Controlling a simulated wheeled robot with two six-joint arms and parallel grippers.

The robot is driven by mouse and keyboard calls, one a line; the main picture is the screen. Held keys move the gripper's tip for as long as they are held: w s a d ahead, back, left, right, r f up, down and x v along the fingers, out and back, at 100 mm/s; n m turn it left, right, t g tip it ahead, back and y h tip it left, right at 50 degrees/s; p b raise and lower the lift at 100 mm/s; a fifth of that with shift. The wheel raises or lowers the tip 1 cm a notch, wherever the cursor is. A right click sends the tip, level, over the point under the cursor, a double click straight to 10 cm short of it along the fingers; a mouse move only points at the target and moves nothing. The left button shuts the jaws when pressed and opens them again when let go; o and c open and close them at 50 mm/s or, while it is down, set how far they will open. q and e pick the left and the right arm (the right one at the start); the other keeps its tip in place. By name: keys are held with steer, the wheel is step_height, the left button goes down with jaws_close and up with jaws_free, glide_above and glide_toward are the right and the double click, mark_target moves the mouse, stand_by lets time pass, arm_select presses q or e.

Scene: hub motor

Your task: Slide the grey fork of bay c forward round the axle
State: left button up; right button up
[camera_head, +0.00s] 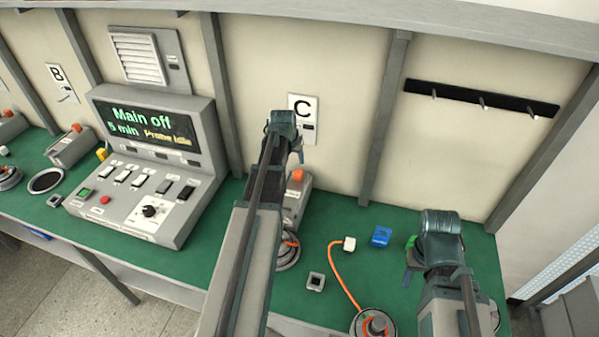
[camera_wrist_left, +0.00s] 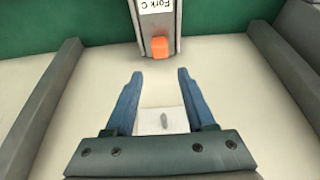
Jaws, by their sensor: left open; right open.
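The grey fork of bay c (camera_head: 292,209) stands on the green bench under the C sign (camera_head: 303,107), with an orange knob (camera_head: 298,175) on top. My left arm hides part of it. In the left wrist view the orange knob (camera_wrist_left: 160,46) sits beyond the fingertips, beside an upside-down "Fork C" label (camera_wrist_left: 157,6). My left gripper (camera_wrist_left: 157,76) is open and empty, apart from the knob. A round hub (camera_head: 289,252) lies in front of the fork, partly hidden by my left arm; its axle is unclear. My right gripper (camera_head: 409,262) is open over the bench's right part.
A control console (camera_head: 150,165) reading "Main off" stands left of my left arm. A blue block (camera_head: 381,236), an orange cable (camera_head: 340,265) with a white plug (camera_head: 349,243), a small square piece (camera_head: 316,282) and another round hub (camera_head: 374,324) lie to the right.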

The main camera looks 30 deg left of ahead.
mark_target(298, 173)
arm_select(q)
steer(key=b+x, duration=1.2)
steer(key=x, duration=0.2)
steer(key=shift+d+b, duration=0.1)
steer(key=shift+b, duration=0.2)
steer(key=shift+r, duration=0.1)
jaws_close()
stand_by(0.9)
